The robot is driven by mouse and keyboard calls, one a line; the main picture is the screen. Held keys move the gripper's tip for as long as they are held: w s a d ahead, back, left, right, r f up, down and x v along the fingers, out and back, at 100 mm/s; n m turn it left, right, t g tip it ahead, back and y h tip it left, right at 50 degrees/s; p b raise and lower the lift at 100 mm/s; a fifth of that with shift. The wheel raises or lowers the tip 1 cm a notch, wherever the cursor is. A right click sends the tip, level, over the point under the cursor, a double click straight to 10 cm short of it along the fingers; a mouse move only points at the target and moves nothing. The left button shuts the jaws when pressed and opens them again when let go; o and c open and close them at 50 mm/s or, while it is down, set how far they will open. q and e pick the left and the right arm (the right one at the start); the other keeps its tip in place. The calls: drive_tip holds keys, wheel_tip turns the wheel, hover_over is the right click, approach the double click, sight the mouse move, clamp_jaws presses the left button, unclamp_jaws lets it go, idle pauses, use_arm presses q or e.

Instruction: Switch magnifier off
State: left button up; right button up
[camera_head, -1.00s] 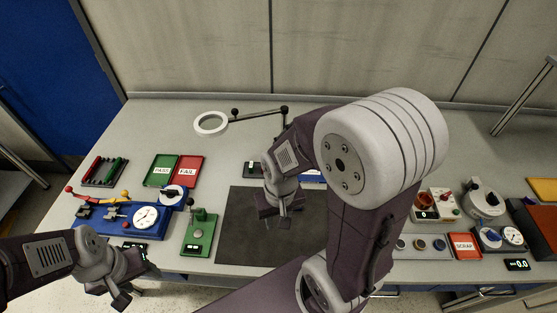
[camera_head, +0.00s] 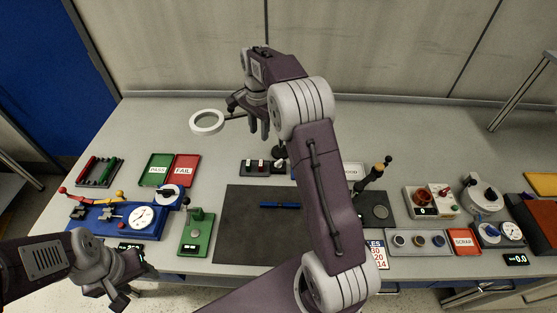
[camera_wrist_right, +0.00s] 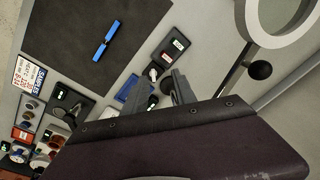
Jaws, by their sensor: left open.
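The magnifier is a white ring lens (camera_head: 207,122) on a jointed arm at the back of the bench. In the right wrist view its ring (camera_wrist_right: 283,18) is at the top right, with a black ball knob (camera_wrist_right: 260,70) on the arm below. My right gripper (camera_head: 258,126) hangs just right of the ring, in front of the magnifier's arm and hiding part of it. Its fingers (camera_wrist_right: 158,92) look apart, with no object clearly held. A small black box with two switch-like parts (camera_head: 262,167) sits in front of it. My left gripper (camera_head: 122,288) is open and empty at the lower left.
A dark mat (camera_head: 240,235) with a blue bar (camera_head: 280,205) lies mid-bench. Green PASS (camera_head: 156,168) and red FAIL (camera_head: 186,170) trays, a blue gauge fixture (camera_head: 105,217) and a green stand (camera_head: 197,232) are left. Several devices crowd the right. The back left is clear.

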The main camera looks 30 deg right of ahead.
drive_tip(key=w+d+f+m, duration=0.1)
drive_tip(key=w+d+f, duration=0.2)
drive_tip(key=d+f, duration=0.25)
drive_tip(key=g, duration=0.1)
hover_over(279, 161)
wheel_tip(279, 161, down, 5)
drive_tip(key=shift+s+a+f+m, duration=0.1)
drive_tip(key=shift+f+m, duration=0.3)
drive_tip(key=shift+f, duration=0.05)
wheel_tip(279, 161, down, 8)
drive_tip(key=shift+p, duration=0.6)
drive_tip(key=shift+c, duration=0.3)
clamp_jaws()
